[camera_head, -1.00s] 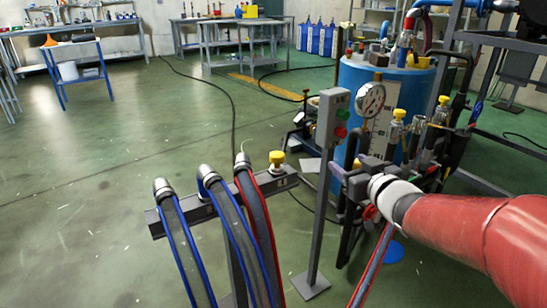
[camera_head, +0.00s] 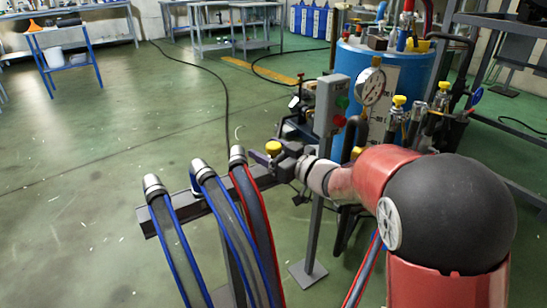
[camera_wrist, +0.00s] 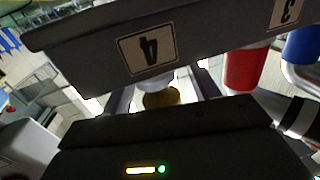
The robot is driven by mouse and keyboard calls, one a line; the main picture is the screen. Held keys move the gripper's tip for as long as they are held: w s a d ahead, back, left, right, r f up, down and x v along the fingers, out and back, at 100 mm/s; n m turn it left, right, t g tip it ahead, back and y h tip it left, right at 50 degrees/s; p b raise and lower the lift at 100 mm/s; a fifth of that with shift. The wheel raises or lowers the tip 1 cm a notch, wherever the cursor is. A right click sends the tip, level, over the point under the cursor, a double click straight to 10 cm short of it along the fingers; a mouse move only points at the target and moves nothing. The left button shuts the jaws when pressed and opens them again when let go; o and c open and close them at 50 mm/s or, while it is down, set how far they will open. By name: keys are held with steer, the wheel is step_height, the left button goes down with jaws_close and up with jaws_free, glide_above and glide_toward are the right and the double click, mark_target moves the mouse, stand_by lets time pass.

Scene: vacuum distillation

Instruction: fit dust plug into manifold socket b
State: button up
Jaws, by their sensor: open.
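A yellow-capped dust plug (camera_head: 273,147) sits at the right end of the grey hose rack bar (camera_head: 180,203). My gripper (camera_head: 264,158) is at this plug, open, with its fingers close around it. Contact cannot be told. On the manifold in front of the blue tank, two upright fittings have yellow caps (camera_head: 399,101). A metal fitting (camera_head: 419,110) between them shows no yellow cap. Socket lettering is not readable.
Several hoses with metal ends (camera_head: 203,168) hang on the rack left of my gripper. A grey post with a button box (camera_head: 331,106) stands close behind my arm. A pressure gauge (camera_head: 371,86) stands before the blue tank (camera_head: 411,68).

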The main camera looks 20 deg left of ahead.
steer(key=shift+w+a, duration=0.1)
steer(key=shift+a, duration=0.1)
steer(key=c, duration=1.2)
steer(key=shift+o, duration=0.2)
steer(key=shift+r, duration=0.1)
